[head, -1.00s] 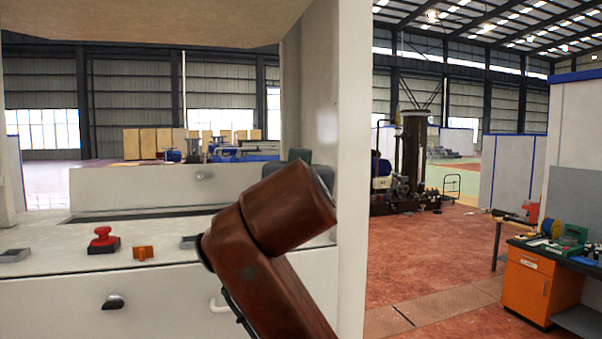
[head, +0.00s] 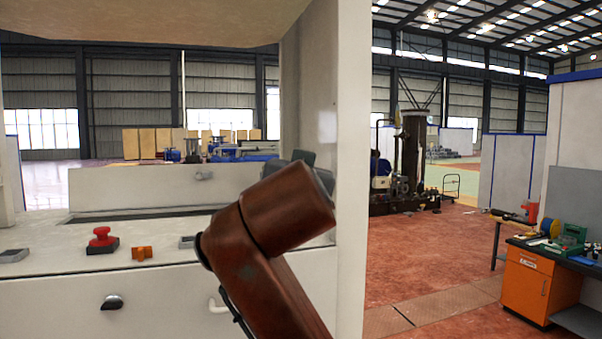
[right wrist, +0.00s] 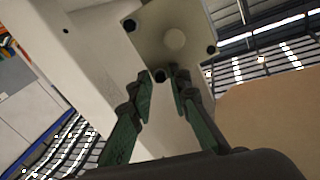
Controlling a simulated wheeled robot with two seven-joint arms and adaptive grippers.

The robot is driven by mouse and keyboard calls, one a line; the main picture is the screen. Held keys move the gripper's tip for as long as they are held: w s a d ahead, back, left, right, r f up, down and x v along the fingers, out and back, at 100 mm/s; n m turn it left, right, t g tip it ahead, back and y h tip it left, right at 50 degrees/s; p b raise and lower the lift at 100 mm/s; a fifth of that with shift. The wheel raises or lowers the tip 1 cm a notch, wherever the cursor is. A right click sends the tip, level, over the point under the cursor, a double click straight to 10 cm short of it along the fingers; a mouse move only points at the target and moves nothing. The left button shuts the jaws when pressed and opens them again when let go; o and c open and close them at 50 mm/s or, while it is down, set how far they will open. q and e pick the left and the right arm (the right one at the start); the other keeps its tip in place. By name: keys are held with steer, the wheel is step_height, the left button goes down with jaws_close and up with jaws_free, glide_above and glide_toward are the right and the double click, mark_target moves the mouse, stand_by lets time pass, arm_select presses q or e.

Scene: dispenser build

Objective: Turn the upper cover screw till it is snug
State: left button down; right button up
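In the right wrist view, a pale cover plate (right wrist: 178,20) carries dark screws near its corners and a round lighter spot in its middle. One dark screw (right wrist: 160,75) shows between the fingertips of my right gripper (right wrist: 163,77). The two green fingers stand apart, with a gap beside the screw head; I cannot tell whether either touches it. Other screws show at the left corner (right wrist: 130,25) and the right corner (right wrist: 212,50). In the head view, my brown right arm hides part of the white machine (head: 150,300); the cover and right fingertips do not show there. My left gripper is out of view.
The machine's white upright (head: 352,150) stands beside my right arm. A red button (head: 102,236) and an orange knob (head: 141,252) sit on its ledge. An orange cabinet (head: 528,285) and workbench stand at the right, with open floor (head: 440,260) between.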

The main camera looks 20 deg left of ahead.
steer(key=shift+o, duration=0.9)
steer(key=shift+r, duration=0.1)
steer(key=shift+s, duration=0.15)
steer(key=v, duration=1.1)
steer(key=shift+s, duration=0.35)
steer(key=shift+d, duration=0.1)
